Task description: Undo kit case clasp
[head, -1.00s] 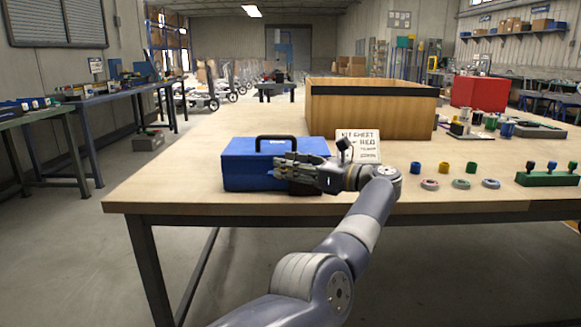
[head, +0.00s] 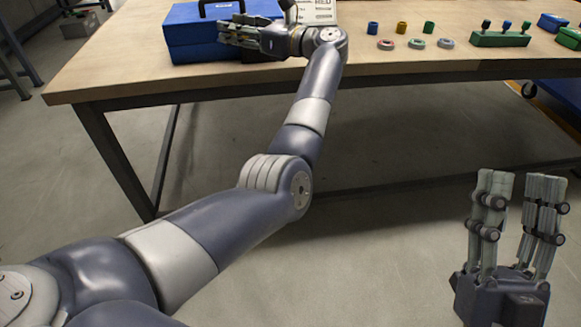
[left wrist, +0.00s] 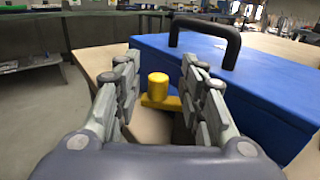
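The blue kit case (head: 188,40) stands near the table's front edge; its black handle (left wrist: 232,42) is upright on the lid. In the left wrist view, a yellow clasp (left wrist: 158,86) with a round knob sticks out at the case's front. My left gripper (head: 228,32) is in front of the case. Its fingers are apart, one set on each side of the clasp, with gaps visible between them and the knob. The arm and gripper hide part of the case front in the head view. My right gripper (head: 518,190) is open and empty, fingers up, at lower right.
A white sign card (head: 318,12) stands beside the case. Several small coloured cylinders and rings (head: 415,43) and a green block with pegs (head: 500,39) lie to the right on the wooden table (head: 120,70). The floor in front is clear.

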